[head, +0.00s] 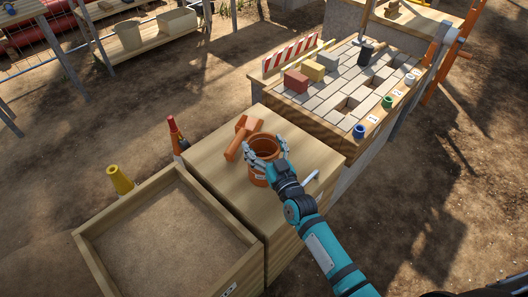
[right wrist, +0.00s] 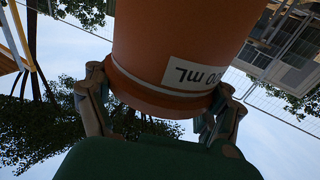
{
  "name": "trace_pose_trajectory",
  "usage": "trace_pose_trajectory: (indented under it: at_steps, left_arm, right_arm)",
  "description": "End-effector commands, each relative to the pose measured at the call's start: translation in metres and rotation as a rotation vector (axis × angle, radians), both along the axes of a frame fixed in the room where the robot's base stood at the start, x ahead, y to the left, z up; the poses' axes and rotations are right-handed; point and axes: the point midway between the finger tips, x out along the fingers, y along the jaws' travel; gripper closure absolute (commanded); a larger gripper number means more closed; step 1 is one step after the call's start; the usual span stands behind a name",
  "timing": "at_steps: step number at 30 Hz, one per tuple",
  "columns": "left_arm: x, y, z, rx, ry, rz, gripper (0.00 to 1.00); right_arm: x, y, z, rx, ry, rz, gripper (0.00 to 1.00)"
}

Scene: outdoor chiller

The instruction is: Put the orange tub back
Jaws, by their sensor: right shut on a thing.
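The orange tub (head: 262,171) is at the wooden bench top (head: 212,150), in the middle of the head view. It looks open at the top and empty inside. My right gripper (head: 265,150) has its fingers around the tub's rim, on opposite sides. In the right wrist view the tub (right wrist: 185,50) fills the upper middle, with a white label ending in "mL", and the right gripper's fingers (right wrist: 158,110) clasp it on both sides. I cannot tell whether the tub touches the bench top. My left gripper is not in view.
A sand-filled wooden tray (head: 168,225) is at left front. A paved table (head: 340,85) with blocks, a hammer and small coloured rings stands at back right.

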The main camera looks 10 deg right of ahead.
Motion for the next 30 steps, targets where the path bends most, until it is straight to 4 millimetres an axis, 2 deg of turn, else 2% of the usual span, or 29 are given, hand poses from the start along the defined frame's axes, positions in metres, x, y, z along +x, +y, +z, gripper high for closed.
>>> trace_pose_trajectory:
  at_steps: [1,10,11,14,24,30]
  left_arm:
    - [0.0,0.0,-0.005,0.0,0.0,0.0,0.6]
    - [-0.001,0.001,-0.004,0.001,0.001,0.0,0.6]
    - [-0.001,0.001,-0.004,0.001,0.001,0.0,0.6]
    - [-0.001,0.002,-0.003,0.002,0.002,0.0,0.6]
    - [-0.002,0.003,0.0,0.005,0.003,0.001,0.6]
    - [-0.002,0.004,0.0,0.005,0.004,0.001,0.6]
  right_arm:
    - [0.0,0.0,-0.003,0.001,-0.003,0.0,0.74]
    - [0.0,0.0,-0.003,-0.001,-0.002,0.0,0.74]
    - [0.0,0.0,-0.004,-0.001,-0.001,0.0,0.15]
    - [0.0,0.0,-0.003,-0.001,-0.001,0.0,0.02]
    - [0.0,0.0,0.002,0.0,-0.002,0.0,0.0]
    - [-0.029,-0.006,-0.003,-0.001,0.001,0.0,0.0]
